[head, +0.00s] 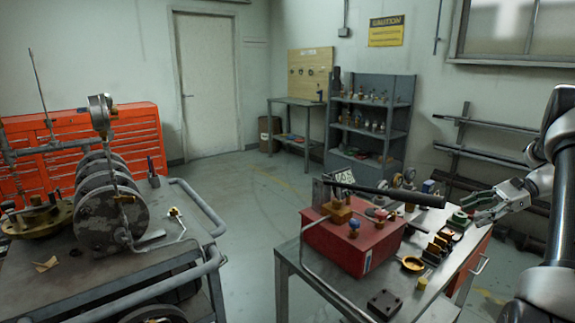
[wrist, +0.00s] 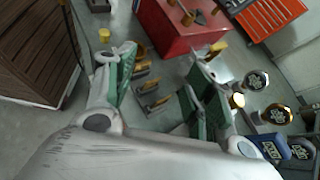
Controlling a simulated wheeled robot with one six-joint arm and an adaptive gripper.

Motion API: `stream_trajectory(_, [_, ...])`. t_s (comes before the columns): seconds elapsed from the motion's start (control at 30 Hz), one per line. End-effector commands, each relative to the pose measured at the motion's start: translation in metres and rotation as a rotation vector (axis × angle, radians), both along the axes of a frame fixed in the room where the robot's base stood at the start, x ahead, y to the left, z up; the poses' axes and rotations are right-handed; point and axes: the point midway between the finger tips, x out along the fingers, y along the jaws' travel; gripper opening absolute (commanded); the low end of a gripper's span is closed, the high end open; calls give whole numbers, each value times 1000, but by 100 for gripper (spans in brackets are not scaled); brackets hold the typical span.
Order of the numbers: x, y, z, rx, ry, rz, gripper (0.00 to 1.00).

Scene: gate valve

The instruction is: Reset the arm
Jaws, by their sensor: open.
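My gripper (head: 488,205) is at the right of the head view, at the end of my raised arm. It points left over the right-hand cart (head: 366,299). In the wrist view my gripper (wrist: 165,65) has its two green-padded fingers spread apart, with nothing held between them. Small yellow-and-black parts (wrist: 148,88) lie beyond the gap between the fingers. I cannot tell the exact height of the fingertips above the cart top.
A red box (head: 350,240) with a black bar (head: 390,194) stands on the right cart, left of my gripper. Gauges (wrist: 256,80) are close by the right finger. The left cart carries a grey flanged assembly (head: 112,215). Open floor (head: 245,230) lies between the carts.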

Motion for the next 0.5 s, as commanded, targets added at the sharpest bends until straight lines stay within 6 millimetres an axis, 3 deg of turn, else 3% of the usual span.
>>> stream_trajectory(0.1, [-16, 1, -22, -50, -2, 25, 54])
stream_trajectory(0.2, [-36, 2, -31, -129, -21, 68, 54])
stream_trajectory(0.37, [-65, 13, -25, -262, -68, 177, 54])
stream_trajectory(0.5, [-90, 28, -7, -380, -122, 294, 54])
